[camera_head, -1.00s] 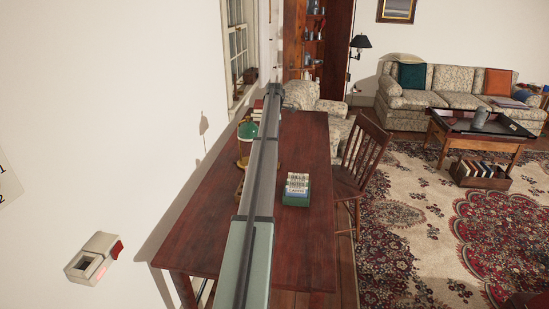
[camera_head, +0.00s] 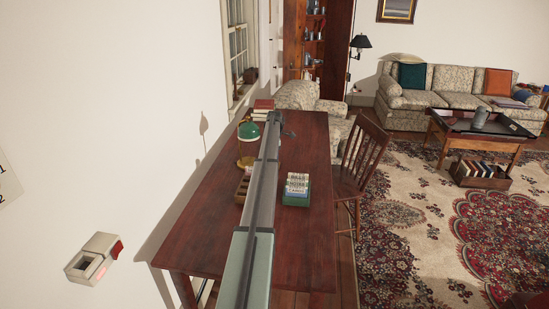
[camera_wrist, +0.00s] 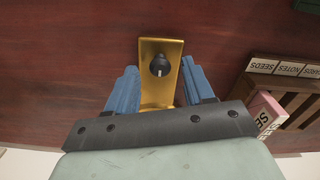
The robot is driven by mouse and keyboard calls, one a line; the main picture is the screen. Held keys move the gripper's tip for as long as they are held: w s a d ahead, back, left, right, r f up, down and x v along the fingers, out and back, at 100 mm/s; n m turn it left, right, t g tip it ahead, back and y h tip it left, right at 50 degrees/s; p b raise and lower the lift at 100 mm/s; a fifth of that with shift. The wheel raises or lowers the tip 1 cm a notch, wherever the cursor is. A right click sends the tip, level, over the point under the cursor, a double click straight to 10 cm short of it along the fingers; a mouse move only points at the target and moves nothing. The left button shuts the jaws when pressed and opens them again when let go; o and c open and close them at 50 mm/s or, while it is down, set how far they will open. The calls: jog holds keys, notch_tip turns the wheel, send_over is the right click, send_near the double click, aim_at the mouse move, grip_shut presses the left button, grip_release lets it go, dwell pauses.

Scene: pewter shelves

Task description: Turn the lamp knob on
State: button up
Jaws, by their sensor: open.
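In the head view, the desk lamp has a green shade (camera_head: 248,131) and a brass base (camera_head: 246,162), standing on the dark red wooden desk left of my arm. No knob can be made out there. In the wrist view, a black knob (camera_wrist: 160,66) sits on a narrow upright-looking brass plate (camera_wrist: 157,92). My gripper (camera_wrist: 159,76) is open, with one blue finger on each side of the plate and a gap to each. The fingertips are about level with the knob in the picture; their depth relative to it cannot be told. My gripper's end (camera_head: 283,128) is small in the head view.
A green card box (camera_head: 297,199) stands right of my arm. A wooden tray (camera_head: 241,190) lies on the left. The wrist view shows a wooden rack (camera_wrist: 262,78) of labelled cards on the right. Red books (camera_head: 264,104) lie behind the lamp. A chair (camera_head: 360,165) stands at the desk's right.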

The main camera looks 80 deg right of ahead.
jog(key=shift+f, duration=0.25)
jog(key=shift+c, duration=0.3)
grip_shut()
